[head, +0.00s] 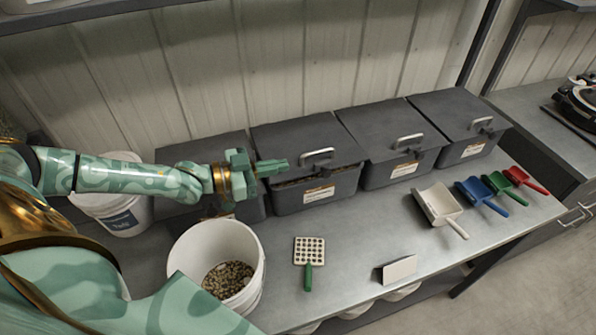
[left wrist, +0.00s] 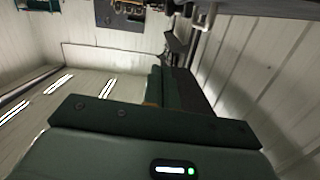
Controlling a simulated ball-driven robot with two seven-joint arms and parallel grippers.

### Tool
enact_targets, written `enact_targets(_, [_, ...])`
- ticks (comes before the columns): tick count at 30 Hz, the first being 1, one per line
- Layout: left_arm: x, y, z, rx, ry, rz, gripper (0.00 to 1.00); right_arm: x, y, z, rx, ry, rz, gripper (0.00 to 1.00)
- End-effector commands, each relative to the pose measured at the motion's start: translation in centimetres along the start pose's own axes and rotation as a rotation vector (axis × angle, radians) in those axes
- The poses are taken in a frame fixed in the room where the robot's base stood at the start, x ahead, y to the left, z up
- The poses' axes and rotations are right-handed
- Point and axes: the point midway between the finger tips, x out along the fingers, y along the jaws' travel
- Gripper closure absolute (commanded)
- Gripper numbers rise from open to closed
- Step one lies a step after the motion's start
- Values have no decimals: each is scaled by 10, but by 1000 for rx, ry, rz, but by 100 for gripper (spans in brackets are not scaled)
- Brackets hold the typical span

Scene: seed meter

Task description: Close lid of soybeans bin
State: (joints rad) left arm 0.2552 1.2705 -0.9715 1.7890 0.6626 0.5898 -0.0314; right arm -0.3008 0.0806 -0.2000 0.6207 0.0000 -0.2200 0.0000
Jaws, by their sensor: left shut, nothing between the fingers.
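Several dark grey lidded bins stand in a row along the back of the bench; their labels are too small to read, so I cannot tell which is the soybeans bin. The second bin from the left (head: 318,193) has its lid (head: 297,143) slightly raised, with a gap at the front where grainy contents show. The lid has a metal handle (head: 318,153). My left gripper (head: 284,166) is shut and empty at the front left of this lid, left of the handle; I cannot tell whether it touches. It also shows in the left wrist view (left wrist: 154,88). My right gripper is out of view.
The leftmost bin (head: 250,207) is partly behind my left arm. A white bucket (head: 257,262) with seeds stands in front.

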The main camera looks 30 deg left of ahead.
Motion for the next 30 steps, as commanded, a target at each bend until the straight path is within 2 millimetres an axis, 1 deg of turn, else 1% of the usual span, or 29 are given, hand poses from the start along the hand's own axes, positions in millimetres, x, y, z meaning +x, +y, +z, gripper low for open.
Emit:
enact_targets(5, [31, 0, -3, -1, 8, 0, 100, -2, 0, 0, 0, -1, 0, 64])
enact_targets(9, [62, 0, -4, -1, 8, 0, 100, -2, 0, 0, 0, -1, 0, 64])
enact_targets(14, [95, 0, -4, -1, 7, 0, 100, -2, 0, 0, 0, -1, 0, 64])
enact_targets(16, [97, 0, 12, -3, 1, -1, 100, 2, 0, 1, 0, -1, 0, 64])
enact_targets(21, [102, 0, 31, -3, 3, -1, 100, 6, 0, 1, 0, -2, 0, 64])
enact_targets(24, [103, 0, 36, -3, 2, -1, 100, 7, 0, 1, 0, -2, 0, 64])
enact_targets(30, [103, 0, 37, -2, 4, 0, 100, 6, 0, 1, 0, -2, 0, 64])
